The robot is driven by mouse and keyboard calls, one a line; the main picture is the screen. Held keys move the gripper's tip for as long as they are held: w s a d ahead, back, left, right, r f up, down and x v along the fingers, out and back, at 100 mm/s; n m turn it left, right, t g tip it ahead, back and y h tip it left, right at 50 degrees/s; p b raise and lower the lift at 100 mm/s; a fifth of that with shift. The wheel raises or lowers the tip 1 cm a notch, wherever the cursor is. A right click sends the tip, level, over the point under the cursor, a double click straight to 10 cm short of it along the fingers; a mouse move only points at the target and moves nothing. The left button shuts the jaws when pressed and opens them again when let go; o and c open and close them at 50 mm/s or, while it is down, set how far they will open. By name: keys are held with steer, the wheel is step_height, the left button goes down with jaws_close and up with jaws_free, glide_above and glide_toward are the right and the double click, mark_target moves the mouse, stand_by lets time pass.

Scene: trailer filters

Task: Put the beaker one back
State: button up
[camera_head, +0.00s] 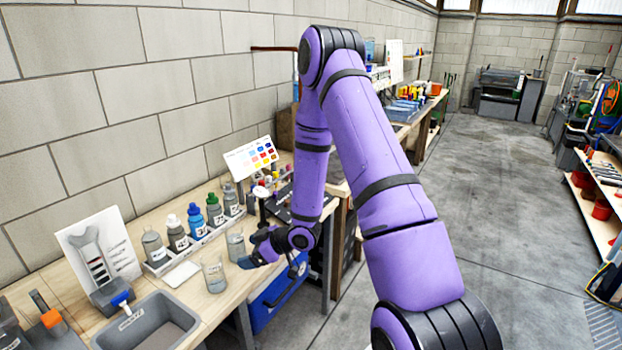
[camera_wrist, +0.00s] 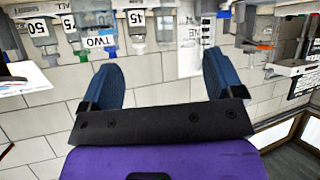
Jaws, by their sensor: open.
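A clear beaker (camera_head: 214,273) stands upright near the front edge of the bench in the head view. In the wrist view, which is upside down, a clear beaker (camera_wrist: 195,42) has a label reading partly "NE". A second clear beaker (camera_head: 236,243) stands farther right and back. A label "TWO" shows in the wrist view on what looks like that beaker (camera_wrist: 100,42). My gripper (camera_head: 250,249) is open and empty, low over the bench just right of the beakers. Its blue fingers (camera_wrist: 160,75) are spread, with nothing between them in the wrist view.
Several bottles stand in a grey rack (camera_head: 160,268) along the wall. A flat white piece (camera_head: 181,274) lies in front of it. A grey bin (camera_head: 150,328) and a white sign board (camera_head: 99,245) are at left. A colour chart (camera_head: 250,157) stands behind.

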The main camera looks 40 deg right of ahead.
steer(key=s+d+r+m+h, duration=0.1)
steer(key=s+r+h, duration=0.15)
steer(key=r, duration=0.65)
steer(key=s+d+r+m+g+h, duration=0.1)
steer(key=s+r+m+h, duration=0.15)
steer(key=r, duration=0.55)
steer(key=s+d+r+m+h, duration=0.15)
steer(key=r+h, duration=0.25)
steer(key=r, duration=0.5)
steer(key=s+a+r+m+g, duration=0.1)
steer(key=s+a+r, duration=0.1)
steer(key=s, duration=0.6)
steer(key=s+a+r+m+g+y, duration=0.1)
steer(key=s+a+r, duration=0.1)
steer(key=s+r, duration=0.3)
steer(key=s+a+r+m+g, duration=0.1)
steer(key=s+r, duration=0.3)
steer(key=s, duration=0.7)
steer(key=shift+s+a+r+m+y, duration=0.25)
steer(key=shift+s+a+m+y, duration=0.05)
steer(key=shift+s+a, duration=0.1)
steer(key=shift+w, duration=0.1)
